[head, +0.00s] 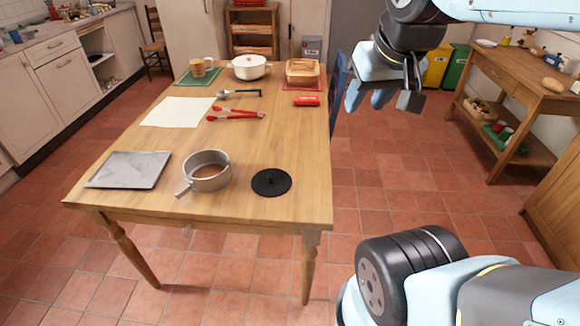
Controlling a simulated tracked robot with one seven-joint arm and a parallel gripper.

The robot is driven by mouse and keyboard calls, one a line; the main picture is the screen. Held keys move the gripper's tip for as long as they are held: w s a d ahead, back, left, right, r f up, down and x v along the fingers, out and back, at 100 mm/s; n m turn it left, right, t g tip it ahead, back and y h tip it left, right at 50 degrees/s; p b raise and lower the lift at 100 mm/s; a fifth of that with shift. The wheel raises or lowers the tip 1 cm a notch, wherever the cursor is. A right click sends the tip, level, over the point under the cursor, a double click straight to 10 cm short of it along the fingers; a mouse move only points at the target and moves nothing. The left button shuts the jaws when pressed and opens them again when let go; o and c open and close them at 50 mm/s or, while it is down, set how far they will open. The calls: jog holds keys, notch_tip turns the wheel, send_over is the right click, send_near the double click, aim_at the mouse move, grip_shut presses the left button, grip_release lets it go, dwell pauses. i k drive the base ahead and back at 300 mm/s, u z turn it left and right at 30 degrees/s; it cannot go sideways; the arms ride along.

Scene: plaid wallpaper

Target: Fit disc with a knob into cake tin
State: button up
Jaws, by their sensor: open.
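The disc with a knob (262,183) is black and lies flat on the wooden table near its front right corner, knob up. The cake tin (206,184) is a round grey metal tin with a handle pointing to the front left. It stands just left of the disc, apart from it, and its inside looks empty. My gripper (384,100) is in the air to the right of the table, beyond its right edge, well away from both. It is open and nothing shows between its fingers.
The table (290,145) also holds a grey tray (129,170), white paper (178,111), red tongs (236,115), a red can (306,101), a white pot (249,67) and a loaf tin (302,71). A blue chair (339,85) stands at the right edge. The front right tabletop is clear around the disc.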

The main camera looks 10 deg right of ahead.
aim_at(202, 158)
jog(key=z, duration=0.75)
jog(key=k, duration=1.15)
jog(key=u, duration=0.75)
jog(key=i, duration=1)
jog(key=u, duration=0.05)
